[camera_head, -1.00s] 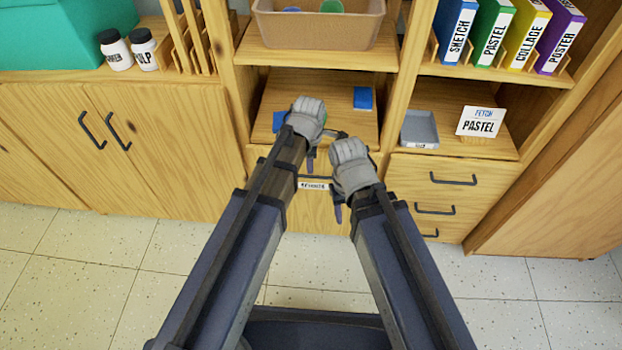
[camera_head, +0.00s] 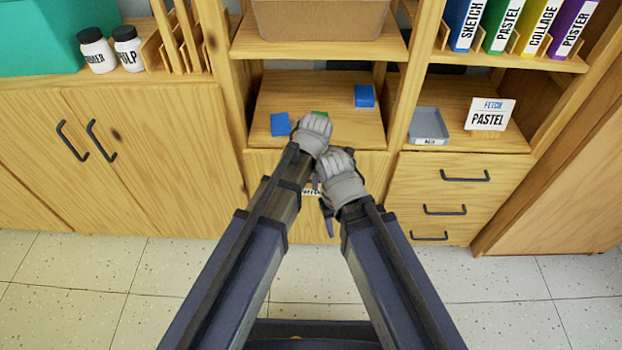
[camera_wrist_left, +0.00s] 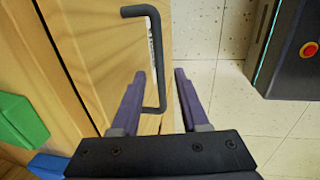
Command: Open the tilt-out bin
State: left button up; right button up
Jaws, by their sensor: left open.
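The tilt-out bin has a wooden front (camera_head: 374,165) below the middle shelf, largely hidden behind my arms. It looks closed, though little of it shows. In the left wrist view its dark bar handle (camera_wrist_left: 157,65) stands on the wooden front beside a white label. My left gripper (camera_wrist_left: 159,72) is open, with the handle's near end appearing between its two purple fingers; I cannot tell if they touch. In the head view the left gripper (camera_head: 316,184) is mostly hidden under its glove-like wrist. My right gripper (camera_head: 328,222) is just right of and below it, its jaws mostly hidden.
Blue blocks (camera_head: 364,96) and a partly hidden green one lie on the shelf above. A grey tray (camera_head: 429,124) and a PASTEL card (camera_head: 490,114) stand right, over drawers (camera_head: 464,176). A two-door cupboard (camera_head: 150,160) is left. The floor (camera_head: 510,315) in front is clear.

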pick_arm(q)
jog(key=shift+c, duration=0.4)
grip_shut()
dwell(1.1)
